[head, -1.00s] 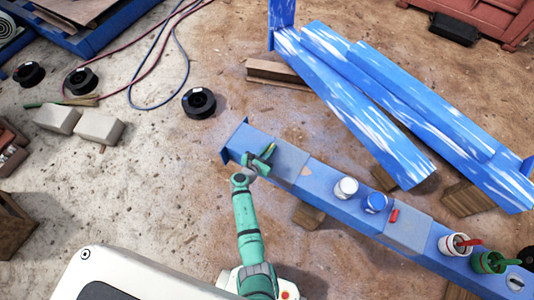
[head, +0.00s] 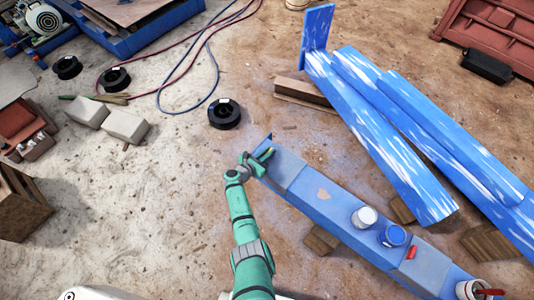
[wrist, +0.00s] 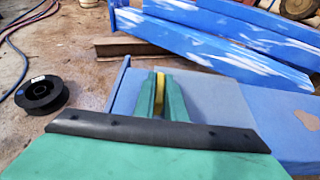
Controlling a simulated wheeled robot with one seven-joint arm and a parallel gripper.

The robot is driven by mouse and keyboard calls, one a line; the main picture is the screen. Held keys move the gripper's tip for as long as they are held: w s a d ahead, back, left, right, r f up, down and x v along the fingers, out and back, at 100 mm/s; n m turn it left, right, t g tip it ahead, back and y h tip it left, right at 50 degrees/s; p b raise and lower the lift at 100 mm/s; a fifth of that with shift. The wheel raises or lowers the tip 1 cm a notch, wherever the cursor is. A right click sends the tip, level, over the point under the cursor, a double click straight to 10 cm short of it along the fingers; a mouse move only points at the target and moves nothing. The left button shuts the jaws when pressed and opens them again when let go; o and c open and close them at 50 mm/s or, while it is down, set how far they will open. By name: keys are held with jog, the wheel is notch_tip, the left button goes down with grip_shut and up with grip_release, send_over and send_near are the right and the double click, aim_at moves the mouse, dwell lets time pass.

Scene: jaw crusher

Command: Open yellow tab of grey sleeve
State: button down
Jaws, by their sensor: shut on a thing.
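The grey sleeve (head: 284,170) sits around a long blue beam (head: 335,212), near the beam's far left end. It also shows in the wrist view (wrist: 205,90), just beyond my fingers. My gripper (head: 263,155) is at the sleeve's left side, low over the beam end. In the wrist view my gripper (wrist: 159,98) has its two green fingers closed on the upright yellow tab (wrist: 160,88). The tab's lower part is hidden by the fingers and the dark wrist edge.
A second grey sleeve (head: 424,266) with a red tab (head: 411,252) sits further right on the beam. A white-lidded can (head: 364,217) and a blue can (head: 393,236) stand between. Black spools, such as one (head: 224,113), lie on the floor. Blue beams (head: 400,140) lie behind.

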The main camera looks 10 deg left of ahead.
jog(key=c, duration=1.8)
grip_release()
jog(key=shift+s, duration=0.1)
jog(key=v, duration=1)
jog(key=shift+s+r, duration=0.2)
jog(key=shift+s, duration=0.05)
